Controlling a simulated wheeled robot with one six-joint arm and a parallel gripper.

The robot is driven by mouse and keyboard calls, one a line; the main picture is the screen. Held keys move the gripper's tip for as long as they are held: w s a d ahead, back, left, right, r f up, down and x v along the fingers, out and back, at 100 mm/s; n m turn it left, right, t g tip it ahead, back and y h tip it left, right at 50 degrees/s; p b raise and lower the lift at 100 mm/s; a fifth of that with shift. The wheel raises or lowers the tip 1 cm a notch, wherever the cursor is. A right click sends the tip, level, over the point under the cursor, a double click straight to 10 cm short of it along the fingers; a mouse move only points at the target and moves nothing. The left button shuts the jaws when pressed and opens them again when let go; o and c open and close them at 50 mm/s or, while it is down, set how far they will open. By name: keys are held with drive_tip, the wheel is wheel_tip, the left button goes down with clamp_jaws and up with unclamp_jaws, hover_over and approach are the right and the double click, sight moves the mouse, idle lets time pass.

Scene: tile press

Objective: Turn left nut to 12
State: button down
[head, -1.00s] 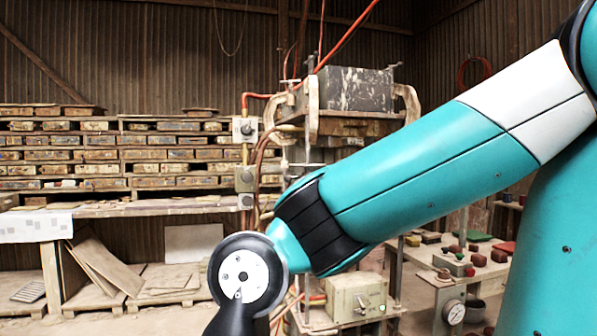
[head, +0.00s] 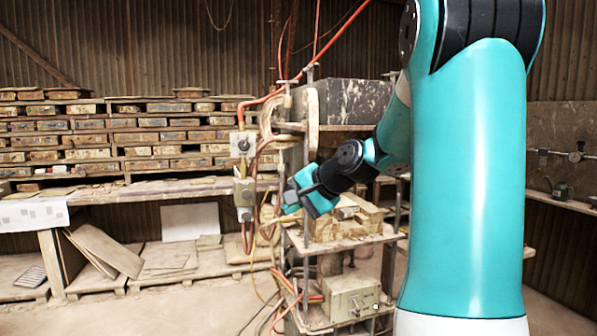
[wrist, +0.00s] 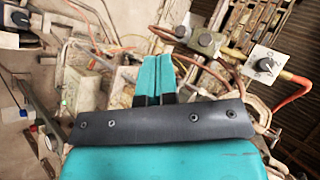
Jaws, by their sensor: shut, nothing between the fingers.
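The press (head: 345,100) stands right of centre in the head view, with a dark stained block at its top and a wooden mould lower down. I cannot make out the left nut or any number scale; my arm covers part of the press. My gripper (head: 290,198) is at the press's left side, near the hoses and valve boxes. In the wrist view my gripper (wrist: 163,62) has its two teal fingers together, with nothing between them. The fingertips point toward the press parts behind, and I see no clear contact.
A valve box with a white dial plate (head: 243,145) hangs left of the press; it also shows in the wrist view (wrist: 265,65). Orange hoses (head: 262,105) loop close by. A bench (head: 155,188) with stacked moulds runs along the left wall. Floor at front left is open.

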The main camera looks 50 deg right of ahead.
drive_tip(key=s+d+r+m+t+h+p, duration=0.1)
drive_tip(key=s+d+r+m, duration=0.1)
drive_tip(key=d, duration=0.3)
drive_tip(key=s+d+r+m+t+h+p, duration=0.1)
drive_tip(key=s+d+r+m+h, duration=0.15)
drive_tip(key=d, duration=0.25)
drive_tip(key=r+p+x, duration=0.1)
drive_tip(key=p+x, duration=0.4)
drive_tip(key=x, duration=0.9)
drive_tip(key=shift+w+y+p, duration=0.35)
drive_tip(key=shift+w+p, duration=0.05)
drive_tip(key=shift+w, duration=0.1)
drive_tip(key=shift+f, duration=0.1)
